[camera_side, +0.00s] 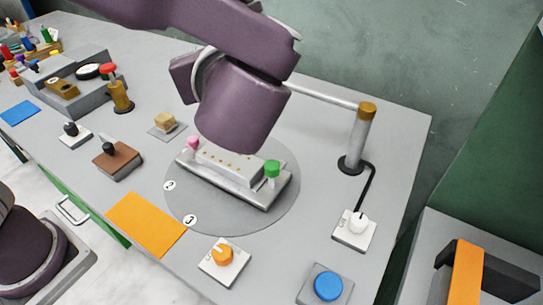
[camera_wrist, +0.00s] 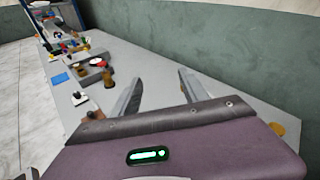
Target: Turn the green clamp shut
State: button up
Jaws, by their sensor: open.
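The green clamp (camera_side: 272,169) is an upright green knob at the right end of a pale press block (camera_side: 228,170) on a round grey disc (camera_side: 285,205). A pink clamp (camera_side: 193,144) stands at the block's left end. My purple wrist hangs above and behind the block in the side view, and my fingers are hidden there. In the wrist view my gripper (camera_wrist: 160,75) has its two grey fingers spread apart, with only table and wall between and beyond them. The gripper is open and empty. The green clamp cannot be made out in the wrist view.
A brass-topped post (camera_side: 361,130) with a horizontal rod stands right of the disc. A white dial (camera_side: 358,221), an orange dial (camera_side: 223,254) and a blue button (camera_side: 328,286) line the front. An orange mat (camera_side: 146,224) lies left. Grey fixtures (camera_side: 75,88) stand at far left.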

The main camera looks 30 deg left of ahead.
jog(key=d+m+t+h, duration=0.1)
jog(key=d+m+t, duration=0.3)
jog(key=d, duration=0.4)
jog(key=m, duration=0.1)
send_over(273, 174)
jog(key=v, duration=0.3)
notch_tip(273, 174, down, 6)
jog(key=f, duration=2)
jog(key=shift+w+a, duration=0.25)
jog(key=shift+w, duration=0.05)
jog(key=x, duration=0.6)
jog(key=shift+w+a+r, duration=0.1)
jog(key=shift+w+a, duration=0.05)
jog(key=shift+w, duration=0.05)
jog(key=shift+w+a, duration=0.1)
jog(key=shift+w, duration=0.1)
grip_shut()
